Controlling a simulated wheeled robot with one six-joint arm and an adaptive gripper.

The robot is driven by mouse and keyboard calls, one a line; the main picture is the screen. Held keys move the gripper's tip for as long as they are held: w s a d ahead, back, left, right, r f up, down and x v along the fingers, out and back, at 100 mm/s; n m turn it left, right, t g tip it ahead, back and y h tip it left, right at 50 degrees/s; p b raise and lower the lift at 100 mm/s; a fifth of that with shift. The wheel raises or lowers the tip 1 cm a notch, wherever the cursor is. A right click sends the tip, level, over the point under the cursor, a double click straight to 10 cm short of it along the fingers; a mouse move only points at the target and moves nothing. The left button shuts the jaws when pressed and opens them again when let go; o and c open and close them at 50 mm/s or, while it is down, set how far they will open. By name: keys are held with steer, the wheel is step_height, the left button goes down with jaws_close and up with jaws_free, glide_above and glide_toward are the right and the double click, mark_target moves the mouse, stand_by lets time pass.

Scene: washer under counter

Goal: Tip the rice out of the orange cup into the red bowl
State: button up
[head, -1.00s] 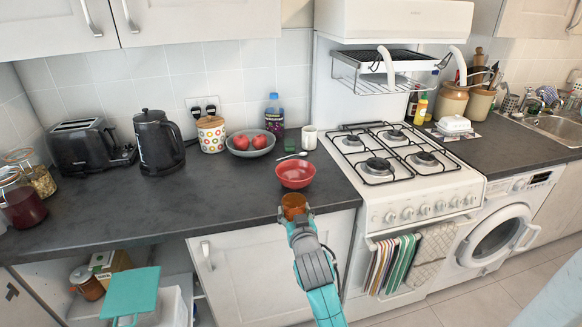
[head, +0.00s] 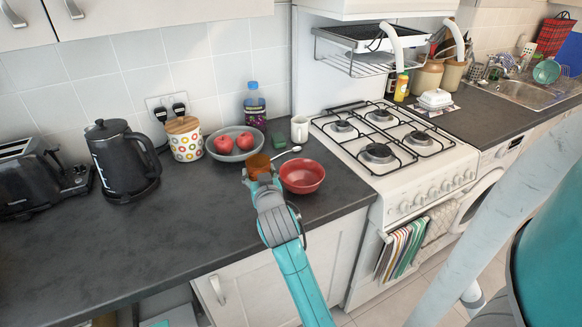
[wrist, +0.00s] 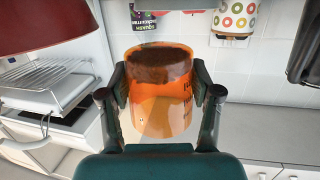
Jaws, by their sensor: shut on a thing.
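The orange cup (head: 257,165) is held by my gripper (head: 262,181), just left of the red bowl (head: 302,177) in the head view. In the wrist view, the cup (wrist: 160,95) sits between both fingers of my gripper (wrist: 160,100). It is see-through orange with a dark brown patch at the picture's top end. The red bowl stands on the counter near its front edge, and part of it shows at the wrist view's upper left (wrist: 45,25). I see no rice clearly in the cup, and the bowl looks empty.
A spoon (head: 287,151), a white mug (head: 299,130) and a grey bowl of red apples (head: 233,153) stand behind. A dotted jar (head: 184,140) and black kettle (head: 122,165) are left. The gas hob (head: 375,150) is right of the red bowl. The front counter is clear.

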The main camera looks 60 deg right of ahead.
mark_target(284, 183)
steer(key=shift+s+d, duration=0.1)
stand_by(0.3)
steer(key=shift+s+d+r+m+y, duration=0.2)
steer(key=shift+d+m, duration=0.1)
steer(key=shift+m, duration=0.25)
steer(key=shift+s+d+r+m+y, duration=0.15)
steer(key=shift+d+m+y, duration=0.1)
steer(key=shift+m, duration=0.3)
steer(key=d+m+y+b, duration=0.1)
steer(key=m, duration=0.2)
steer(key=s+d+r+m+t+y+b, duration=0.1)
steer(key=m, duration=0.2)
steer(key=s+d+r+m+t+y, duration=0.1)
steer(key=m, duration=0.2)
steer(key=shift+s+d+r+b, duration=0.1)
steer(key=shift+d+r+b, duration=0.1)
steer(key=shift+b, duration=0.2)
steer(key=shift+s+d+f+m+t+y+b, duration=0.15)
steer(key=shift+s+d+f+m+b, duration=0.1)
steer(key=shift+d+m, duration=0.15)
steer(key=shift+s+d+f+m+t+y+b, duration=0.15)
steer(key=shift+s+d+m+b, duration=0.1)
steer(key=shift+d+m, duration=0.15)
stand_by(0.5)
steer(key=shift+d+r+m+t+b, duration=0.1)
steer(key=shift+r+m+t+b, duration=0.2)
steer(key=shift+m+b, duration=0.35)
stand_by(0.4)
